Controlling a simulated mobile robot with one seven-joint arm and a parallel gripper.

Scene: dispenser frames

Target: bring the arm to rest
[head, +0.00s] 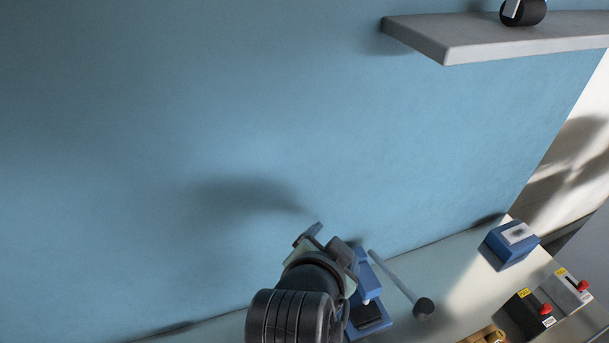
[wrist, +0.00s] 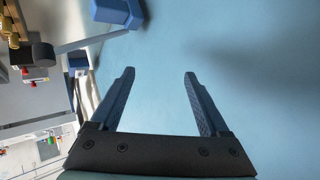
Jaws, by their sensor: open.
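My arm reaches up from the bottom of the head view, and my gripper (head: 328,241) is in front of the blue wall. In the wrist view my gripper (wrist: 159,74) is open. Its two dark fingers stand apart with only blue wall between them. A blue device (head: 366,308) with a long grey lever and a black knob (head: 424,307) stands on the counter just right of my gripper, partly hidden by my arm. It also shows in the wrist view as a blue part (wrist: 117,12) at the top left, apart from the fingers.
A grey shelf (head: 480,42) on the wall holds a black roll (head: 523,11). On the counter (head: 455,255) at the right are a blue box (head: 509,244), two boxes with red buttons (head: 527,313) and some brass-coloured pieces (head: 484,336). The wall left of my gripper is bare.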

